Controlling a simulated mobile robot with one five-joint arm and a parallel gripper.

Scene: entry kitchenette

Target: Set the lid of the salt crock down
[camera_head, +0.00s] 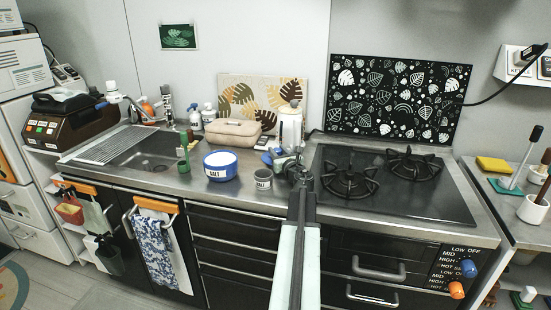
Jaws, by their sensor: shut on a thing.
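A blue and white round crock (220,166) with a dark label stands on the metal counter right of the sink. A smaller grey crock (263,179) with a label stands to its right, near the counter's front edge. Both labels seem to read SALT. My gripper (299,174) is just right of the grey crock, over the counter by the hob's left edge. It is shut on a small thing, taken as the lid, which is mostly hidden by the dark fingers. I cannot tell the lid's outline or its height above the counter.
A black hob (394,183) lies right of my gripper. A cream kettle (290,126), a beige case (233,134) and small blue and grey items (274,156) stand behind the crocks. The sink (150,152) is left. Bare counter shows between the two crocks.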

